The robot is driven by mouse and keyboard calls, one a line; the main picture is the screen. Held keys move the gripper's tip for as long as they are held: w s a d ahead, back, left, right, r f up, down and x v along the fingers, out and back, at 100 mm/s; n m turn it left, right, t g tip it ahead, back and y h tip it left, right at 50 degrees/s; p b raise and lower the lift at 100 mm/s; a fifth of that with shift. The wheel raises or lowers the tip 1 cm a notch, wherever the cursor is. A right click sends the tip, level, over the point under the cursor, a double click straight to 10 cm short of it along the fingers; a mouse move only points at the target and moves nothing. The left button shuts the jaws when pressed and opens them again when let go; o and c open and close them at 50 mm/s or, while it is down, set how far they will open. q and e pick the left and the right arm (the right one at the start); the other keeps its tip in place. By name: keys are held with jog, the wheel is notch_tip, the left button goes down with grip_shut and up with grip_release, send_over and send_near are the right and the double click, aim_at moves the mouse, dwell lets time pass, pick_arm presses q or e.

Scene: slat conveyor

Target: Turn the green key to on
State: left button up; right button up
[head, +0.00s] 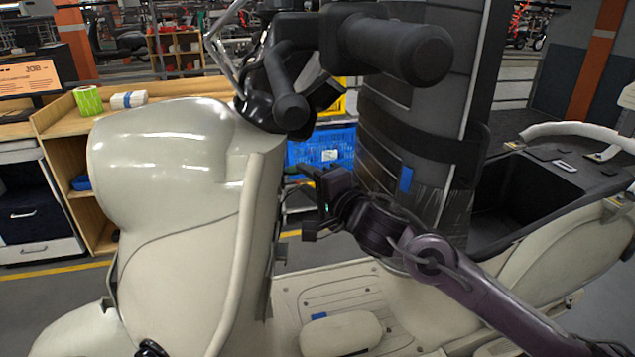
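A cream scooter (185,220) stands with its front shield at the left and its seat area at the right. My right gripper (306,205) reaches in from the lower right to the rear face of the shield, below the handlebar. Its two dark fingers look spread apart, one above the other, pointing left. A small green bit (292,171), perhaps the green key, shows by the upper finger. The lock and the key's angle are too small and too covered to read. I cannot tell whether a finger touches the key. My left gripper is not in view.
The handlebar grip (400,50) juts out above my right arm. A dark wrapped column (405,150) stands just behind the arm. The footboard (310,283) lies below, with a cream pad on it. A blue crate (320,148) and a wooden shelf (85,200) are in the background.

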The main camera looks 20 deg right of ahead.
aim_at(296, 174)
jog(key=x, duration=0.3)
jog(key=shift+w+a+p, duration=0.2)
jog(key=shift+w+p, duration=0.1)
jog(key=shift+w, duration=0.05)
jog(key=c, duration=0.7)
jog(key=shift+f, duration=0.1)
grip_shut()
